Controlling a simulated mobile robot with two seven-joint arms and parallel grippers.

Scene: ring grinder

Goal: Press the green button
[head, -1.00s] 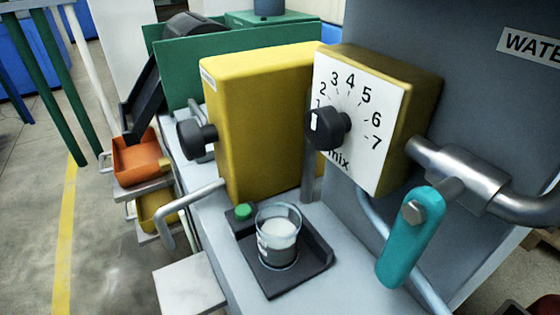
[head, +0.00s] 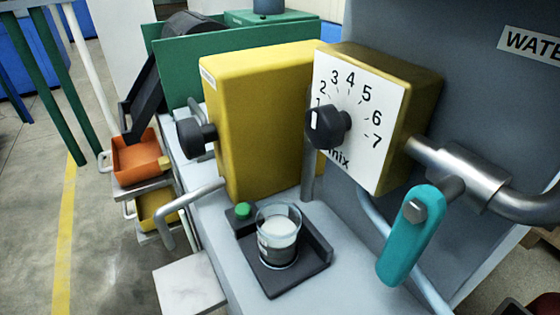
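The green button (head: 243,210) is a small round knob on a dark block at the back left corner of a black tray (head: 287,284). A clear glass beaker (head: 279,236) with whitish content stands upright on the tray, just right of the button. The button's top is uncovered. Neither of my grippers shows in the head view.
A yellow box (head: 250,120) with a black knob stands behind the tray. A numbered dial (head: 350,115) and a pipe with a teal lever (head: 411,236) are to the right. Orange (head: 137,158) and yellow bins sit at left. A pale platform (head: 189,285) is at front left.

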